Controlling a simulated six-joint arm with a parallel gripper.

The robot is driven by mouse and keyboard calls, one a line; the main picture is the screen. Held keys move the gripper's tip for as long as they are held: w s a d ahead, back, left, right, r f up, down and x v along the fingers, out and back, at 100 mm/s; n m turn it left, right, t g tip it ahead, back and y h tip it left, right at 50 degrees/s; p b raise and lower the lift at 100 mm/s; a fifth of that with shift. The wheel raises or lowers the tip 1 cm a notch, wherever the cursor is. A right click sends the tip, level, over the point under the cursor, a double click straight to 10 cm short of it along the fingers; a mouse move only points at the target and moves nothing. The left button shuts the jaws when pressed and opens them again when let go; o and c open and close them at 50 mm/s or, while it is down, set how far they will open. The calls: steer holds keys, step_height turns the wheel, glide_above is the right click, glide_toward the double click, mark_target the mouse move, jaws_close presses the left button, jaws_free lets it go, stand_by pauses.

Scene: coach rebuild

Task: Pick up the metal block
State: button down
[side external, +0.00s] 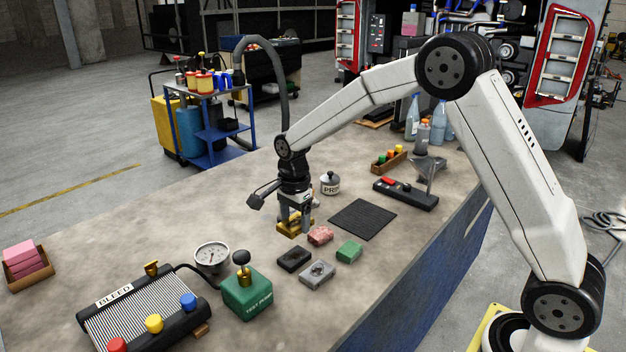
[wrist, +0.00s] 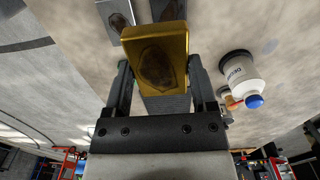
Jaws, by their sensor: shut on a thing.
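My gripper (side external: 296,208) points down over the middle of the bench and is shut on a gold-coloured metal block (side external: 288,227). In the wrist view the gold block (wrist: 158,50) sits between the two fingers of my gripper (wrist: 159,72), with a dark, worn patch on its face. I cannot tell whether its underside touches the bench. A grey metal-looking block (side external: 317,274) with a round mark lies on the bench in front. A black block (side external: 294,259), a pink-red block (side external: 320,236) and a green block (side external: 349,251) lie around it.
A white can (side external: 330,183) stands behind my gripper, and a black ribbed mat (side external: 362,219) lies to its right. A gauge (side external: 211,257), a green test pump (side external: 247,292) and a bleed panel (side external: 150,318) stand front left.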

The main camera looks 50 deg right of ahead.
steer(key=shift+s+r, duration=0.3)
steer(key=shift+s, duration=0.3)
steer(key=shift+s+r, duration=0.25)
steer(key=shift+s, duration=0.4)
steer(key=shift+s+r, duration=0.3)
steer(key=shift+s, duration=0.3)
steer(key=s+d, duration=0.5)
steer(key=d, duration=0.5)
steer(key=s+d, duration=0.5)
steer(key=d, duration=0.5)
steer(key=shift+d+r, duration=0.35)
steer(key=shift+d, duration=0.05)
steer(key=shift+w, duration=0.1)
